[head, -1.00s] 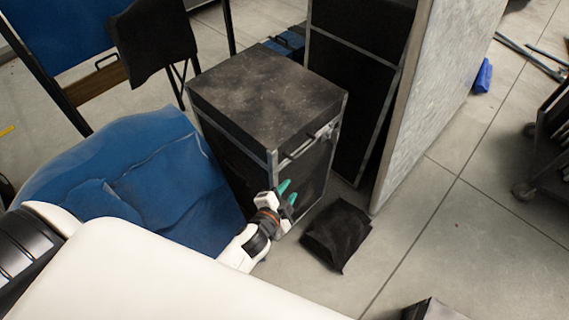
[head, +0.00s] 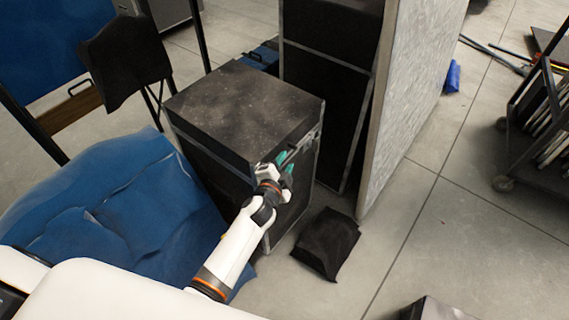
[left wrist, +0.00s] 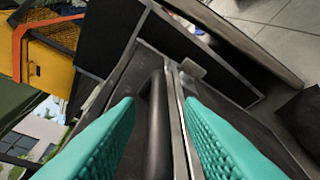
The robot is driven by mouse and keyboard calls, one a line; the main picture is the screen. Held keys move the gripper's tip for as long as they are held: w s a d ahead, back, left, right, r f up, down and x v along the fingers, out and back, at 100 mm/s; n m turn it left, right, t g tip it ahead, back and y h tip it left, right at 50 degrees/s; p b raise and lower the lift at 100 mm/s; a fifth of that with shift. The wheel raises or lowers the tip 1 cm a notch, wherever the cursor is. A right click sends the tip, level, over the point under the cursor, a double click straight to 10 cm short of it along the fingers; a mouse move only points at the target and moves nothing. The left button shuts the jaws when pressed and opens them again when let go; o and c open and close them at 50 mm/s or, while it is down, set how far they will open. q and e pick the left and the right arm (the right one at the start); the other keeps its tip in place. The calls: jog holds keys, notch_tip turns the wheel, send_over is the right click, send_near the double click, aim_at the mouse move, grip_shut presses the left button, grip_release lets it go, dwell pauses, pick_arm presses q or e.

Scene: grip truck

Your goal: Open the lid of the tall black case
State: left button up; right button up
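The tall black case (head: 245,105) stands upright in the middle of the head view, with its lid down and metal edging along its sides. A handle with metal fittings (head: 301,148) is on its front face near the top edge. My left gripper (head: 284,163) is at this handle, with its teal fingers apart. In the left wrist view, the open fingers (left wrist: 165,140) lie on either side of a black handle bar (left wrist: 157,115) and a metal edge strip. I cannot tell whether the fingers touch the bar. My right gripper is not in view.
A blue cloth heap (head: 120,215) lies left of the case. A black bag (head: 326,243) lies on the floor to its right. Another black case (head: 330,90) and a grey panel (head: 415,100) stand behind. A wheeled cart (head: 540,125) is far right.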

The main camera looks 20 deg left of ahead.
pick_arm(q)
jog(key=shift+w, duration=0.2)
grip_shut()
